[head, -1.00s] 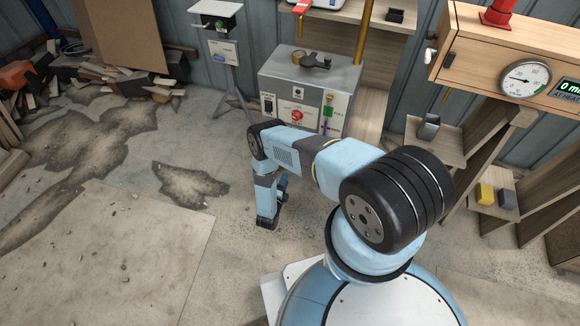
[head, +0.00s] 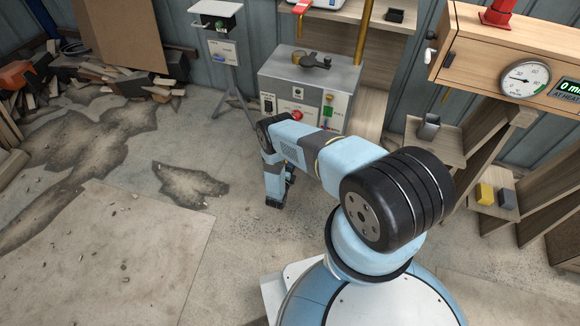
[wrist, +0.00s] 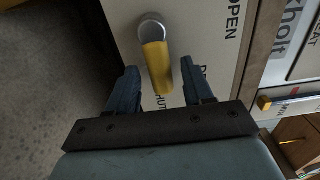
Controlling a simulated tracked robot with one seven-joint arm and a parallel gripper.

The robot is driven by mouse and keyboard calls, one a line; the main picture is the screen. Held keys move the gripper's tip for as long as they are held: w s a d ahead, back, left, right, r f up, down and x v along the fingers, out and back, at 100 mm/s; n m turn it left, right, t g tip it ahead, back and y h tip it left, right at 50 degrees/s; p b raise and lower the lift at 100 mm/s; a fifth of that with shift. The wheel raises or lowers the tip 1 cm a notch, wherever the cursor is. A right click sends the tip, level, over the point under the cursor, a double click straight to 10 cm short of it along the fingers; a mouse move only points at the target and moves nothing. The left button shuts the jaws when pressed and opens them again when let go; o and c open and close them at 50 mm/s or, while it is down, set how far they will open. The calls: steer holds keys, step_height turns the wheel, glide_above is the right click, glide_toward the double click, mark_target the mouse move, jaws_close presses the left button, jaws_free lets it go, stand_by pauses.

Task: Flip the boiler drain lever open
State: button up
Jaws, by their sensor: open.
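The boiler drain lever (wrist: 158,66) is a yellow handle on a round silver pivot, seen in the wrist view. It is mounted on a pale panel (wrist: 203,30) lettered OPEN, with a partly covered label ending in UT near the handle's free end. The handle points from the pivot toward my gripper. My gripper (wrist: 156,72) is open, with one dark blue finger on each side of the handle. I see gaps between the fingers and the handle; the depth is hard to tell.
The grey box (head: 335,75) with buttons and switches stands beyond my arm in the head view. A stand (head: 222,50) is to its left and a wooden shelf with a gauge (head: 525,79) to its right. The floor at left is open, with wood scraps behind.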

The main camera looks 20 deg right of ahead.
steer(key=shift+c, duration=0.3)
jaws_close()
